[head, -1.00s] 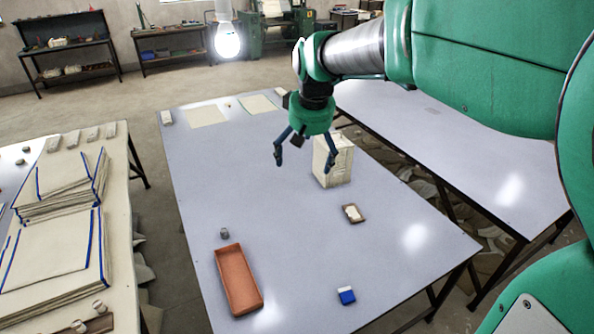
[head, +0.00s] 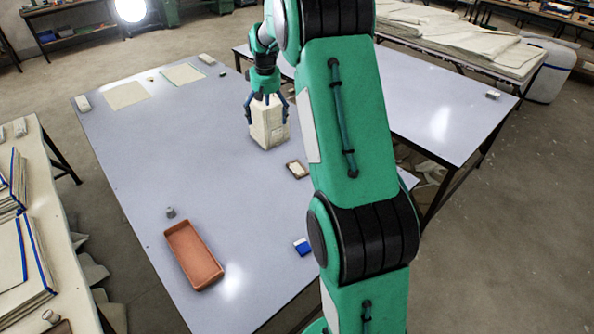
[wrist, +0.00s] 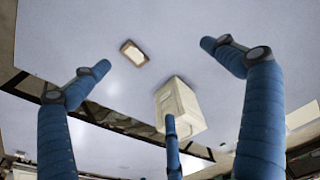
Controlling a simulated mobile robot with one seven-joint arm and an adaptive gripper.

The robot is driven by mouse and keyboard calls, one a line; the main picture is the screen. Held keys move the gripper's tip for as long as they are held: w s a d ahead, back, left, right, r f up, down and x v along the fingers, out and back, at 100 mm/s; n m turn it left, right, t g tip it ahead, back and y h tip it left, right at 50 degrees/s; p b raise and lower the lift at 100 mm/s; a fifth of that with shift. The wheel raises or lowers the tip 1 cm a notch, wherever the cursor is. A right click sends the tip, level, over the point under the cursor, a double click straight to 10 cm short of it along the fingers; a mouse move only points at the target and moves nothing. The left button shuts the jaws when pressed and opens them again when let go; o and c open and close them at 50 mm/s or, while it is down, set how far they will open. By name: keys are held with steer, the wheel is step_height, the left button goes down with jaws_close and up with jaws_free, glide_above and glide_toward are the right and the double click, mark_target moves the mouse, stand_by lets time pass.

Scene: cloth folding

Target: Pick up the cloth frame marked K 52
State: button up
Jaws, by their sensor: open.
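An upright cream block (head: 268,124) stands on the grey-topped table; in the wrist view it (wrist: 181,106) shows behind one blue finger. No K 52 mark is legible, so I cannot tell whether this block is the cloth frame. My gripper (head: 267,108) is open, with its blue fingers over and beside the block's upper part in the head view. In the wrist view my gripper (wrist: 156,56) has its fingers spread wide, with nothing held. I cannot tell whether a finger touches the block.
A small brown tray with a white piece (head: 297,169) lies near the block. A terracotta tray (head: 194,256), a small grey cylinder (head: 170,212) and a blue-and-white block (head: 302,246) stand nearer. Two pale sheets (head: 126,95) lie at the back. Blue-edged stacks (head: 22,255) are at left.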

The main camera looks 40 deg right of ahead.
steer(key=w+d+f, duration=0.2)
steer(key=d+f, duration=0.7)
steer(key=f, duration=0.2)
steer(key=g, duration=0.1)
glide_above(300, 167)
step_height(300, 167, down, 14)
steer(key=shift+w+d+r+m+y+b, duration=0.1)
steer(key=shift+w+r+m+y+b, duration=0.1)
steer(key=shift+m+y+b, duration=0.15)
steer(key=shift+f, duration=0.2)
steer(key=shift+f+b, duration=0.7)
steer(key=shift+f, duration=3.45)
steer(key=shift+f, duration=0.1)
steer(key=shift+s+f+b, duration=0.1)
steer(key=shift+f+b, duration=0.6)
steer(key=shift+f, duration=1.8)
steer(key=c, duration=1.3)
